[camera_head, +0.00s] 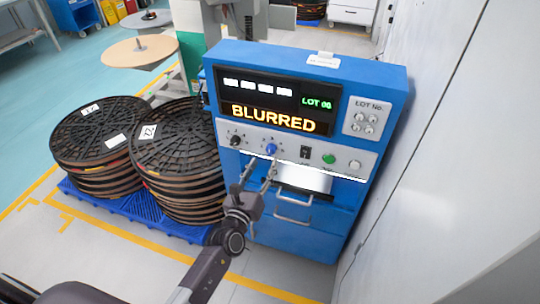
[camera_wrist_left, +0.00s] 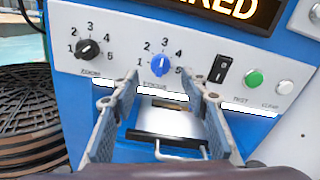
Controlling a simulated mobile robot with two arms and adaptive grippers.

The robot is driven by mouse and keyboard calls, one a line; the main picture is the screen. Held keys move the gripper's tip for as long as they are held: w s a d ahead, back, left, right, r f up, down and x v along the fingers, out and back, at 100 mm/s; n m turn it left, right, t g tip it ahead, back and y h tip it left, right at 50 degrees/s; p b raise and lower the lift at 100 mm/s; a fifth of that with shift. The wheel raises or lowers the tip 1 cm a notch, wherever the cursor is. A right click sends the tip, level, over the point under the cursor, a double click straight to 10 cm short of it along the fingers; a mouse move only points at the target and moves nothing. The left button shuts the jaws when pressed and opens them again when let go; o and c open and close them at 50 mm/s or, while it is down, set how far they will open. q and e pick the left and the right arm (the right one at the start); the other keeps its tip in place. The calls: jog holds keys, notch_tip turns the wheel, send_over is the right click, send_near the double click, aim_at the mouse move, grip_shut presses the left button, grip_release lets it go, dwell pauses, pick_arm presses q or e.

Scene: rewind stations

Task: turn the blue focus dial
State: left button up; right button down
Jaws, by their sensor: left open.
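The blue focus dial (camera_head: 271,149) is on the grey control strip of a blue machine, with the numbers 1 to 5 around it. In the left wrist view the blue dial (camera_wrist_left: 160,63) sits ahead, above and between my fingers, with its pointer near the top. My left gripper (camera_head: 259,172) is open and empty, just below and in front of the dial. In the wrist view its two fingers (camera_wrist_left: 160,98) are spread apart and do not touch the dial. The screen (camera_head: 272,118) reads "BLURRED". My right gripper is out of view.
A black dial (camera_head: 236,141), a black switch (camera_head: 305,152), a green button (camera_head: 329,159) and a white button (camera_head: 355,165) share the strip. Drawer handles (camera_head: 293,198) stick out below. Stacked black reels (camera_head: 180,135) stand left on a blue pallet; a white wall (camera_head: 430,130) is at right.

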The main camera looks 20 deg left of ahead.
aim_at(269, 153)
pick_arm(q)
jog(key=w, duration=0.6)
jog(key=shift+d, duration=0.15)
grip_shut()
